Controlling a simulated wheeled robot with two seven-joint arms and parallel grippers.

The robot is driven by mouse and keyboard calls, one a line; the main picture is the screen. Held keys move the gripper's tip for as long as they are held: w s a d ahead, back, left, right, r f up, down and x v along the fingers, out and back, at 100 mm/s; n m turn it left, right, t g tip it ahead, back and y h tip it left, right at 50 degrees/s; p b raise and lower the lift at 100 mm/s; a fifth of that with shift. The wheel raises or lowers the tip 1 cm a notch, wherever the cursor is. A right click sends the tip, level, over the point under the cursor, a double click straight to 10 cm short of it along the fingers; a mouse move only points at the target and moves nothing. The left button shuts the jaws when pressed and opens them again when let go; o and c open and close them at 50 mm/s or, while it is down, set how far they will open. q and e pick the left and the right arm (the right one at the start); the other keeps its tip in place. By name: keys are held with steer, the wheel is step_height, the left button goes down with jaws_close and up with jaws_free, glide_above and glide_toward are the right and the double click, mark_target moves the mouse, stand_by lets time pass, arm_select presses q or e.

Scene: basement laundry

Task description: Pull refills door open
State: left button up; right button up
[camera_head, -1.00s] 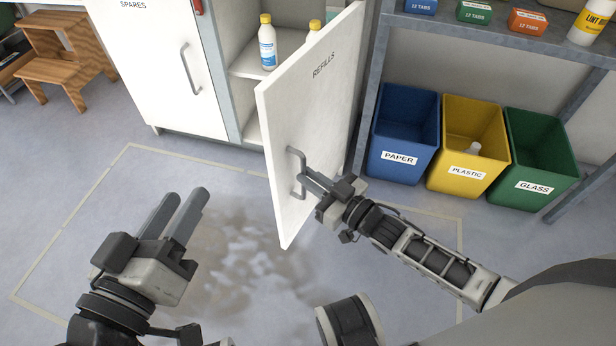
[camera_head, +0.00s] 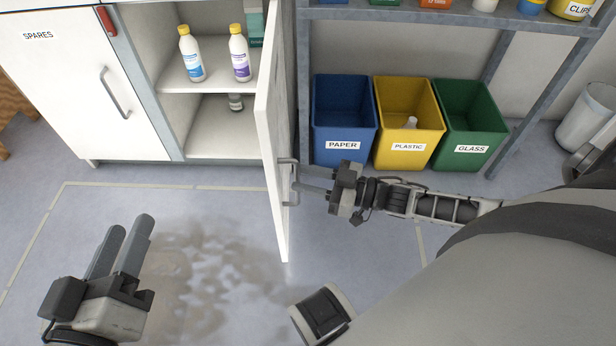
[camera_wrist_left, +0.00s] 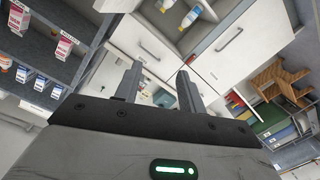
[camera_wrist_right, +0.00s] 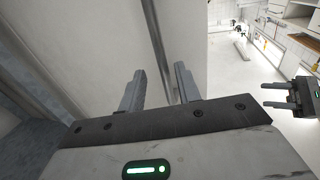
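The white refills door (camera_head: 272,150) stands swung out wide from its cabinet, seen nearly edge-on in the head view. Its grey bar handle (camera_head: 284,182) is on the face toward the right. My right gripper (camera_head: 303,178) is at this handle from the right, its two fingers spread apart. In the right wrist view the fingers (camera_wrist_right: 160,88) are apart in front of the white door panel, with a grey strip between them. I cannot tell whether they touch the handle. My left gripper (camera_head: 124,240) is open and empty above the floor at left; its spread fingers show in the left wrist view (camera_wrist_left: 158,85).
Two bottles (camera_head: 215,55) stand on the open cabinet's shelf, with a small jar (camera_head: 236,102) below. The shut spares door (camera_head: 75,80) is left. Blue (camera_head: 343,120), yellow (camera_head: 408,122) and green bins (camera_head: 468,122) stand under a shelf at right.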

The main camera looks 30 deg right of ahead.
steer(key=shift+s+a, duration=0.1)
stand_by(0.3)
arm_select(q)
steer(key=shift+s+a+f+m+g+y+p, duration=0.1)
steer(key=shift+a+f+m+g+y+p, duration=0.2)
steer(key=shift+p, duration=0.5)
steer(key=shift+a+f+m+g+y+p, duration=0.1)
steer(key=shift+f+m+y+p, duration=0.15)
steer(key=shift+f+p, duration=0.35)
arm_select(e)
steer(key=v, duration=1.6)
arm_select(q)
steer(key=shift+r, duration=0.2)
